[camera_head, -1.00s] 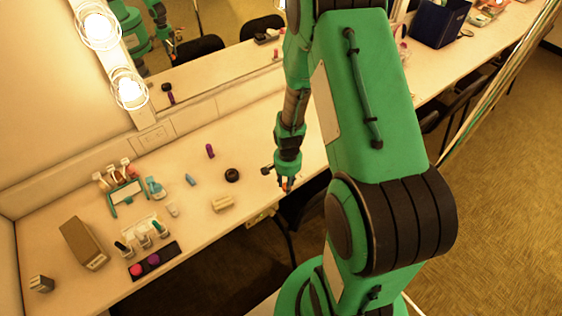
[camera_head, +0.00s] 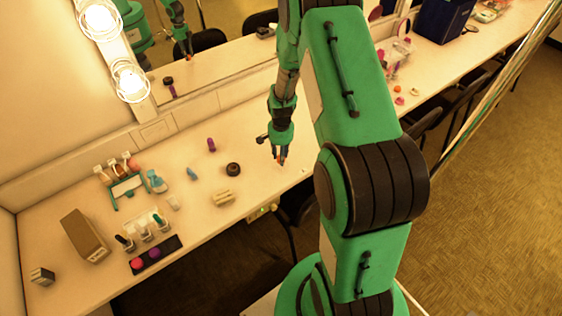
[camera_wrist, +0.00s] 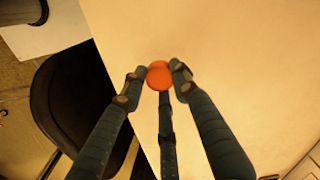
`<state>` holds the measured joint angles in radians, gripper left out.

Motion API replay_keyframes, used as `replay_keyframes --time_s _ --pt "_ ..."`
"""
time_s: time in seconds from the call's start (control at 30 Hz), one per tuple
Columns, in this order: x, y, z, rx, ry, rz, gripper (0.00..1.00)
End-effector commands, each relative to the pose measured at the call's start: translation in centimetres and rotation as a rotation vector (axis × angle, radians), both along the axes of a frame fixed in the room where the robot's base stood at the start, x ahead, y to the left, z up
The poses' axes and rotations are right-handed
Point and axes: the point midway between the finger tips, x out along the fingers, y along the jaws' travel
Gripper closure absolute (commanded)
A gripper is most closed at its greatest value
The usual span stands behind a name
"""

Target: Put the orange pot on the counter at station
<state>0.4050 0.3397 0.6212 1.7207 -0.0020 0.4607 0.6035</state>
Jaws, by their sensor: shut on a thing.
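The orange pot (camera_wrist: 159,76) is small and round and sits between the fingertips of my gripper in the wrist view. My gripper (camera_wrist: 158,72) is shut on it. In the head view my gripper (camera_head: 282,160) points down over the front part of the counter (camera_head: 255,130), and the pot is too small there to make out clearly. In the wrist view the bare counter top (camera_wrist: 230,60) lies below and to the right of the pot. I cannot tell how high the pot is above it.
A black round jar (camera_head: 233,169), a tan block (camera_head: 222,198) and a purple bottle (camera_head: 211,145) stand left of my gripper. Farther left are nail polish bottles and a brown box (camera_head: 85,236). A dark chair (camera_wrist: 70,95) is by the counter's edge. The counter around my gripper is clear.

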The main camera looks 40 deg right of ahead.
Motion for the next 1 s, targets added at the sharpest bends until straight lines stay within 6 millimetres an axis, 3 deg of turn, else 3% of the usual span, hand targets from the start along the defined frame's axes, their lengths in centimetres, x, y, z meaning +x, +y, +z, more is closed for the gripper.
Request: replay_keyframes --time_s 0.17,0.5,0.97,1.0 --pt "0.0 0.0 -0.3 0.001 0.001 0.000 0.95" --pt "0.0 0.0 -3.4 0.000 0.000 0.000 0.95" --pt "0.0 0.0 -3.8 0.000 0.000 0.000 0.95" --pt "0.0 0.0 -3.8 0.000 0.000 0.000 0.69"
